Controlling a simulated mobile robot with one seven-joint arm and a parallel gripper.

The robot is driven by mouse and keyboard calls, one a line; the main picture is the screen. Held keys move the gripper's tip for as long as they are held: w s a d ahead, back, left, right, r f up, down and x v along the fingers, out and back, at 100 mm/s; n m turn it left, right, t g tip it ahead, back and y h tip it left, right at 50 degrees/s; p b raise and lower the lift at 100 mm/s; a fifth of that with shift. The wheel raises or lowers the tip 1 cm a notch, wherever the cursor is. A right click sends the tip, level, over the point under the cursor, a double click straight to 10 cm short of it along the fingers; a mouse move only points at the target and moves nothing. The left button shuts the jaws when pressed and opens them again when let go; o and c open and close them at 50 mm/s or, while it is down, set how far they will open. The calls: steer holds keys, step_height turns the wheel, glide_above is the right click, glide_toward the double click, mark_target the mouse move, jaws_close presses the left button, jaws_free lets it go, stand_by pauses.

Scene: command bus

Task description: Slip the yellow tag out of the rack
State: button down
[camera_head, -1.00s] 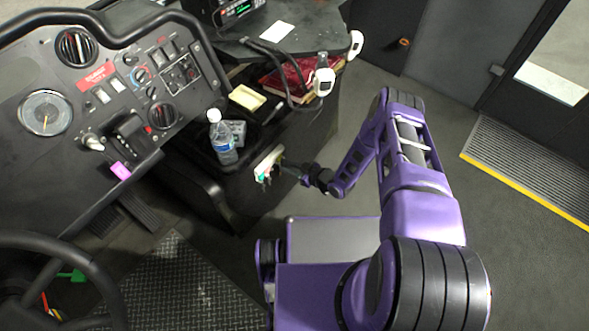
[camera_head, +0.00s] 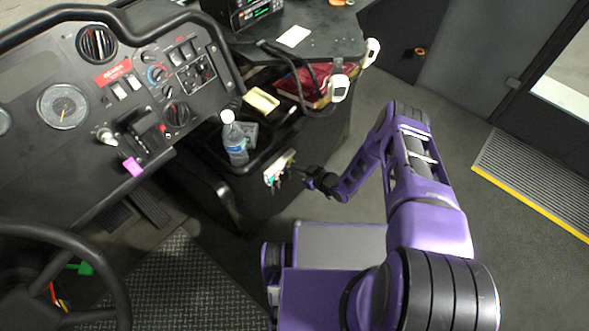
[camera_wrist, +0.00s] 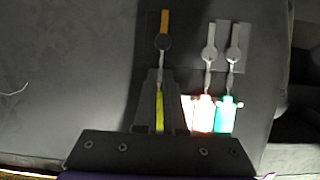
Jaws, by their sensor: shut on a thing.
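The yellow tag (camera_wrist: 159,112) hangs upright in the wrist view, by a thin cord from a round grey piece below an orange strip. My gripper (camera_wrist: 160,78) is shut on the yellow tag, with one dark finger on each side of it. A red tag (camera_wrist: 205,115) and a green tag (camera_wrist: 226,116) hang just to the right, below light grey holders. The rack (camera_head: 279,167) is small and pale in the head view, on the side of the dark console. My gripper (camera_head: 295,173) reaches it from the right; the yellow tag cannot be made out there.
A water bottle (camera_head: 235,140) stands in the console tray above the rack. A pink tag (camera_head: 132,166) hangs at the dashboard. A steering wheel (camera_head: 118,280) is at the lower left.

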steer(key=shift+s+d+r, duration=0.1)
steer(key=shift+s+d, duration=0.05)
steer(key=shift+d, duration=0.1)
stand_by(0.4)
steer(key=shift+s+d, duration=0.55)
steer(key=shift+d, duration=0.15)
steer(key=shift+s+d, duration=0.1)
steer(key=s+d, duration=0.1)
steer(key=d, duration=0.1)
steer(key=s+d, duration=0.2)
steer(key=shift+s+d+p, duration=0.25)
steer(key=shift+s+p, duration=0.05)
steer(key=shift+p, duration=0.05)
stand_by(0.5)
